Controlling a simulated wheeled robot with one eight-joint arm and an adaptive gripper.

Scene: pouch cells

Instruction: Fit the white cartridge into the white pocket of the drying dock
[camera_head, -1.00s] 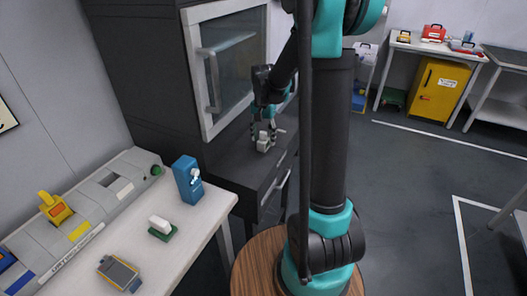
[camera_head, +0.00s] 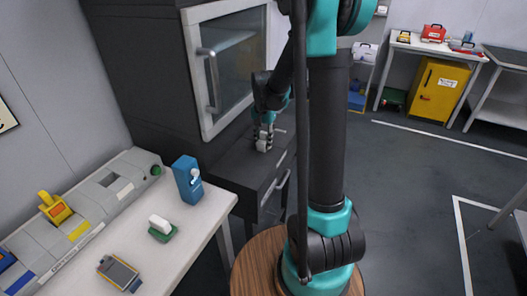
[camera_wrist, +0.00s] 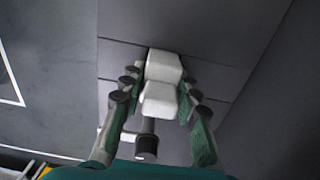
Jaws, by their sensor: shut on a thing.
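The white cartridge (camera_wrist: 162,66) is a pale two-part block between my fingers in the wrist view. It also shows small in the head view (camera_head: 262,145), at the top of the dark cabinet. My gripper (camera_wrist: 160,97) is shut on it, with one finger on each side. In the head view my gripper (camera_head: 264,140) points down. I cannot tell whether the cartridge touches the cabinet top. The drying dock (camera_head: 140,158) is the long grey unit on the left bench. Its white pocket (camera_head: 108,180) is a dark, empty-looking slot beside a white mark.
A yellow cartridge (camera_head: 55,208) and a blue one (camera_head: 5,260) sit in the dock. A blue device (camera_head: 187,180), a white block on a green base (camera_head: 162,228) and a grey-yellow handheld (camera_head: 118,273) stand on the white bench. The dark cabinet (camera_head: 145,90) has a glass door.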

